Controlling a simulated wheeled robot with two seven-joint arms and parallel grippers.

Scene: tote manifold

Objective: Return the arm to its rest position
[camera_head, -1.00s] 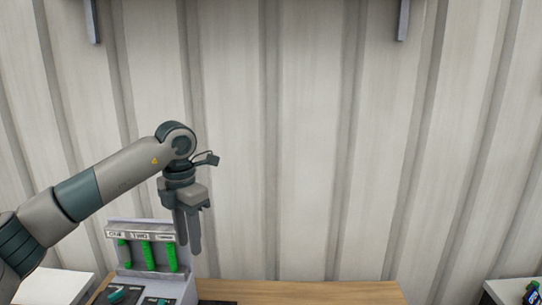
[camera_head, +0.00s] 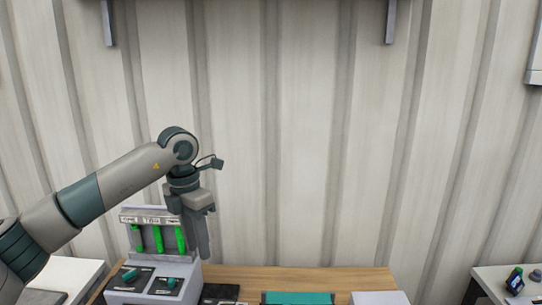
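My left arm comes in from the left and is raised over the left part of the table. My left gripper (camera_head: 196,236) points down beside a grey device (camera_head: 157,290) with green vertical bars and teal knobs. Its fingers look close together and overlap in this view, so whether they are open or shut cannot be told. Nothing clearly shows between them. The gripper hides part of the device's right side. My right arm and gripper are not in view.
The wooden table (camera_head: 256,279) has a black item (camera_head: 219,294), a teal item (camera_head: 298,298) and a white item (camera_head: 380,298) at its near side. White surfaces stand left (camera_head: 75,270) and right (camera_head: 490,277). The corrugated wall (camera_head: 310,140) is behind, with free air before it.

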